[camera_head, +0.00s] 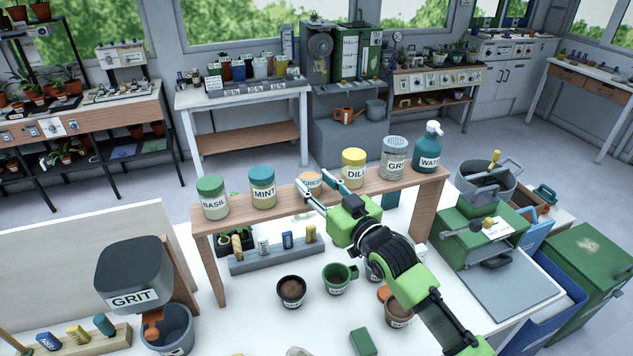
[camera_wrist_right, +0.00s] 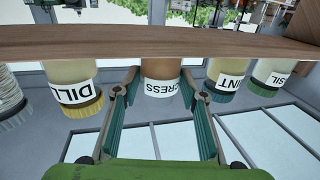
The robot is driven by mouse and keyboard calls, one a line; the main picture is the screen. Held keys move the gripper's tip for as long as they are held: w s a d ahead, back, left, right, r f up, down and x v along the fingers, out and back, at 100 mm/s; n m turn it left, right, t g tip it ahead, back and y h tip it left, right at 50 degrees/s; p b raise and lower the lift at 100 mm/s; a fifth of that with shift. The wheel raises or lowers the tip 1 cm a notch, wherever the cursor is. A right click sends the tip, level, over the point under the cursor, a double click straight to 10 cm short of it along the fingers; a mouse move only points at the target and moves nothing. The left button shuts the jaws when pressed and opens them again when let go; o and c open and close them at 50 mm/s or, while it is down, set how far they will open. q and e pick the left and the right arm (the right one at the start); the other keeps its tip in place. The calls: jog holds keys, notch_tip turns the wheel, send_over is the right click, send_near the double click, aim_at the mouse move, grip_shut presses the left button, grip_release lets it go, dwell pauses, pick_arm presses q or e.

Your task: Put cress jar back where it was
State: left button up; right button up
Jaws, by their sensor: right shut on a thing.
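The fingers partly hide the jar in the head view. My left gripper is not in view.
The basil jar (camera_head: 212,198) stands at the shelf's left end. The grit shaker (camera_head: 394,158) and water bottle (camera_head: 427,148) stand at its right. Below are a grey rack (camera_head: 277,257), a soil pot (camera_head: 291,291) and a green mug (camera_head: 337,279).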

jog(key=shift+f, duration=0.2)
jog(key=o, duration=1.1)
jog(key=shift+r, duration=0.1)
jog(key=b+v, duration=0.3)
jog(key=v, duration=0.9)
